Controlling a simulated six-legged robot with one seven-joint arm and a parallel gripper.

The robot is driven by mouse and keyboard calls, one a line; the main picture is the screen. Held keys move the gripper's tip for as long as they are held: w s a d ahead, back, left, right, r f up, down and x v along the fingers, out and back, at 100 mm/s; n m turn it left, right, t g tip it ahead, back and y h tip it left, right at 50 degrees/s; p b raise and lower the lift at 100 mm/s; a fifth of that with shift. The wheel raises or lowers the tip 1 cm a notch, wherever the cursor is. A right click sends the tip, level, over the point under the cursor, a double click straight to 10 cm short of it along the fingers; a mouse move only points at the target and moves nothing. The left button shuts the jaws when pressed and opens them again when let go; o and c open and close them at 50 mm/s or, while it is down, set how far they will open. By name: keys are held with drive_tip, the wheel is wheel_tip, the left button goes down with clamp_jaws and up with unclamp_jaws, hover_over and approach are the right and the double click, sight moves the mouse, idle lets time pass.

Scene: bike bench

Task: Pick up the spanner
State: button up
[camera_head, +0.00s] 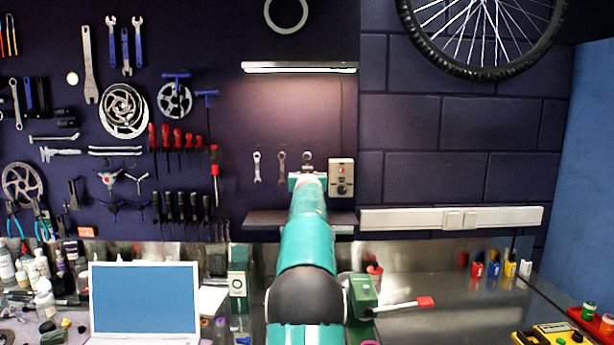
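Two small silver spanners hang side by side on the dark wall below the lamp, a left one (257,167) and a middle one (281,168). A third (307,156) hangs just to their right; only its top shows above the end of my arm. My teal arm reaches up the middle of the view toward the wall. My gripper (307,180) is at its far end, in front of or just below the third spanner. Its fingers are too small and hidden to tell whether they are open or touch the spanner.
A grey box with a knob (342,178) is on the wall right beside my gripper. A dark shelf (262,220) is below. Larger spanners (89,65) and other tools hang at left. A laptop (144,300) stands on the bench. A wheel (482,30) hangs upper right.

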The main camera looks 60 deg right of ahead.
clamp_jaws()
drive_tip(key=shift+r, duration=0.3)
idle(0.9)
drive_tip(key=shift+s+a, duration=0.15)
drive_tip(key=shift+a, duration=0.2)
drive_tip(key=shift+s+a, duration=0.15)
drive_tip(key=shift+a, duration=0.2)
